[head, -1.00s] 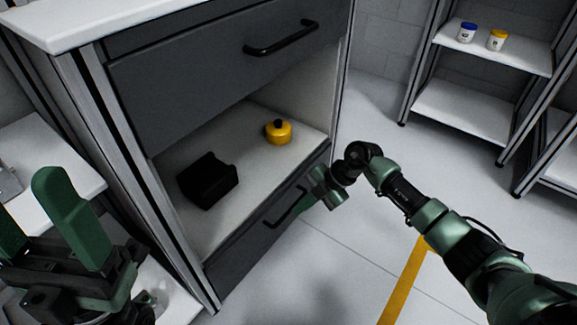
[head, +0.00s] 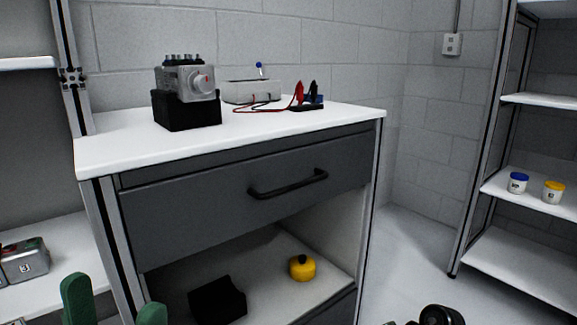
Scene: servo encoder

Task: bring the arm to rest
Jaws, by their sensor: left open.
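My left gripper (head: 115,306) shows at the bottom left as two green fingertips, spread apart with nothing visible between them. It is in front of the grey cabinet's lower left side. The rest of that gripper is below the picture. Of my right arm, only a dark joint (head: 441,315) shows at the bottom edge, right of the cabinet; its gripper is out of view.
A pale device (head: 250,92) and red and black leads (head: 299,95) lie behind on the top. A yellow knobbed object (head: 302,268) and a black block (head: 217,301) are in the open bay. Shelves at right hold a blue-lidded jar (head: 517,183) and a yellow-lidded jar (head: 553,192).

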